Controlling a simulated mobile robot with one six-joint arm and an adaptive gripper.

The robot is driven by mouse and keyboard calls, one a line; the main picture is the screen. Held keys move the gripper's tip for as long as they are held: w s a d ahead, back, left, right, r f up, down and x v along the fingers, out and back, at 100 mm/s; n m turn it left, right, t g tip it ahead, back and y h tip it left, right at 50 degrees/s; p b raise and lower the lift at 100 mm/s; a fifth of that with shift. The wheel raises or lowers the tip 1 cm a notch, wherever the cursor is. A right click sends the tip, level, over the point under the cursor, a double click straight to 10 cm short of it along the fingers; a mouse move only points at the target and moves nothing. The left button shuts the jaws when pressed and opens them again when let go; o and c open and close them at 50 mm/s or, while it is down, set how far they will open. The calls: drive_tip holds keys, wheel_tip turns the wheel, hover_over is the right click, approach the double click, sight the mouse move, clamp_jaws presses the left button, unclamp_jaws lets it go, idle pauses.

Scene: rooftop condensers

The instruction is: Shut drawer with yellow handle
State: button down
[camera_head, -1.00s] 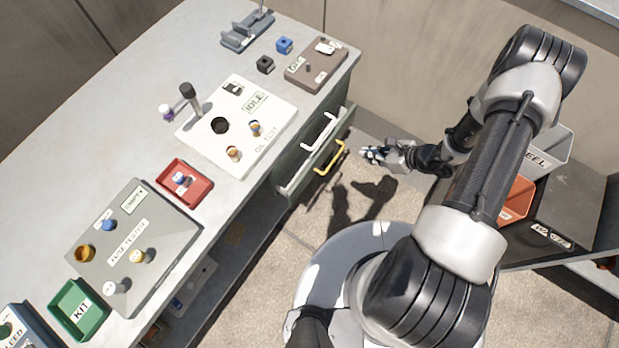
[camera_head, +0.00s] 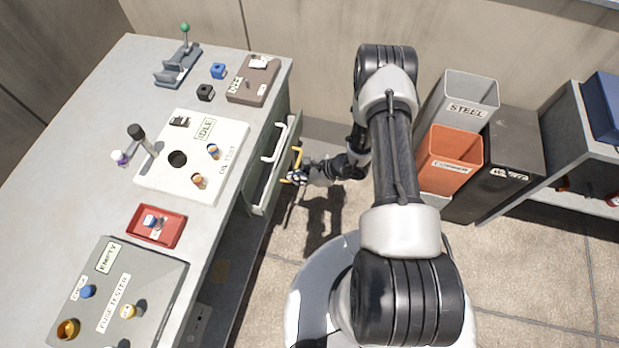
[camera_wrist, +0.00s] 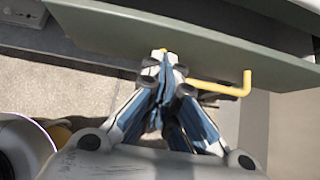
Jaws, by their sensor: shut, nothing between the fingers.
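The drawer with the yellow handle (camera_head: 298,157) is the lower one at the right end of the bench; its green front (camera_head: 270,197) stands out from the bench, so it is partly open. The yellow handle also shows in the wrist view (camera_wrist: 235,89), on the outer face of the green drawer front (camera_wrist: 200,46). My gripper (camera_head: 294,178) is shut and empty, at the near end of the handle. In the wrist view its fingertips (camera_wrist: 163,62) are close to the front and overlap part of the handle; I cannot tell whether they touch.
The drawer with a white handle (camera_head: 275,144) is just above. A white tester panel (camera_head: 190,152) and a red tray (camera_head: 157,226) are on the bench. Grey (camera_head: 468,88) and orange (camera_head: 450,158) bins stand to the right. Floor between bench and bins is open.

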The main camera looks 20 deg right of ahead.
drive_tip(key=shift+w+a+r, duration=0.1)
drive_tip(key=shift+w+a, duration=0.6)
drive_tip(key=shift+a, duration=0.3)
